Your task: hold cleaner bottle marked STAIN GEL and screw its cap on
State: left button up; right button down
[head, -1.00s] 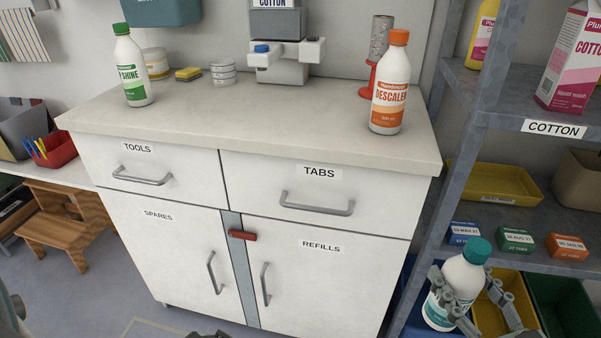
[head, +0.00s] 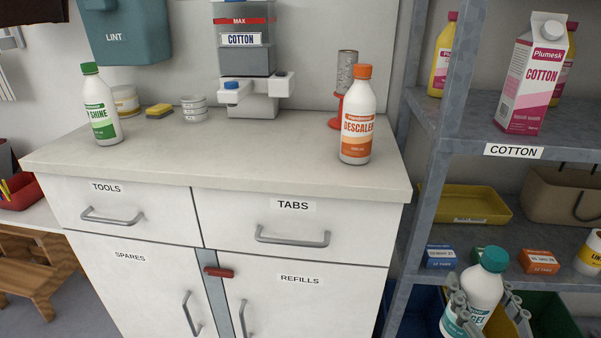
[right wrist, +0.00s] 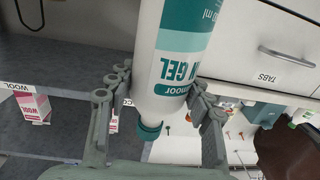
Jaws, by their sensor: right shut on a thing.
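The STAIN GEL bottle (head: 484,286) is white with a teal label and a teal cap (head: 494,259), upright at the lower right of the head view, in front of the shelf. Only part of its name shows. My right gripper (head: 484,304) is shut on its body, one finger on each side. In the right wrist view the bottle (right wrist: 178,60) fills the middle between the fingers, with the teal cap (right wrist: 150,129) at its lower end. The cap sits at the neck; I cannot tell how tightly. My left gripper is not in view.
The counter (head: 250,150) holds a DESCALER bottle (head: 357,120), a SHINE bottle (head: 102,110) and a COTTON dispenser (head: 250,95), with clear top between. The shelf post (head: 440,150) stands left of my held bottle. Small boxes (head: 440,257) and bins lie behind it.

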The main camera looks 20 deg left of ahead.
jog(key=d+f+m+t+h, duration=0.1)
jog(key=d+f+m+h, duration=0.2)
jog(key=d+h, duration=0.3)
jog(key=shift+s+d+m, duration=0.4)
jog(key=shift+d+m, duration=0.1)
jog(key=shift+d, duration=0.7)
jog(key=shift+f, duration=0.1)
